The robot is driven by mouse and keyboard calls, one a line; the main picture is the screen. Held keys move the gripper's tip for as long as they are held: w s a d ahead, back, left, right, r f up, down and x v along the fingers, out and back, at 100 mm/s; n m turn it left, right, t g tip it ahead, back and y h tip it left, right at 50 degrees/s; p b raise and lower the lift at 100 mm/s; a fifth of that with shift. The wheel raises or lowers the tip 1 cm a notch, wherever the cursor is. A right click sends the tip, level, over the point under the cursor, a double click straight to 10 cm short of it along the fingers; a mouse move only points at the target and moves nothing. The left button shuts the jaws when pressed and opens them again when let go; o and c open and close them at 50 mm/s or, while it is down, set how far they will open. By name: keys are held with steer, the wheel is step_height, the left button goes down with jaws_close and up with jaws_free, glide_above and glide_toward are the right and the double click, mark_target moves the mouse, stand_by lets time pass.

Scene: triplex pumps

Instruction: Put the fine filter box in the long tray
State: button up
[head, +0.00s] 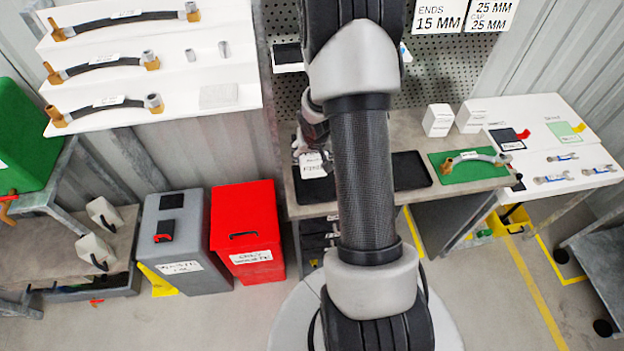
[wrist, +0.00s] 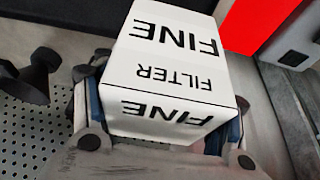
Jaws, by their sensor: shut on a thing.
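The fine filter box (wrist: 170,75) is white with black FINE FILTER lettering and fills the middle of the wrist view. My gripper (wrist: 162,118) is shut on it, one finger on each side. In the head view the box (head: 313,165) shows left of my arm, below my gripper (head: 313,150), over the bench's left part. A black flat tray (head: 411,170) lies on the bench right of my arm, and a dark surface (head: 318,190) shows below the box. My arm hides the stretch between, so I cannot tell whether they are one long tray.
Two white boxes (head: 438,120) stand at the bench's back right. A green mat (head: 468,168) with a hose lies right of the black tray. A red bin (head: 246,230) and a grey bin (head: 175,240) stand on the floor at left. A perforated panel backs the bench.

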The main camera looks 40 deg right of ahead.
step_height(320, 180, down, 9)
steer(key=b, duration=0.7)
steer(key=shift+r, duration=0.3)
steer(key=o, duration=0.8)
steer(key=shift+f+b, duration=0.2)
steer(key=shift+b, duration=0.15)
steer(key=o, duration=0.5)
steer(key=shift+r, duration=0.1)
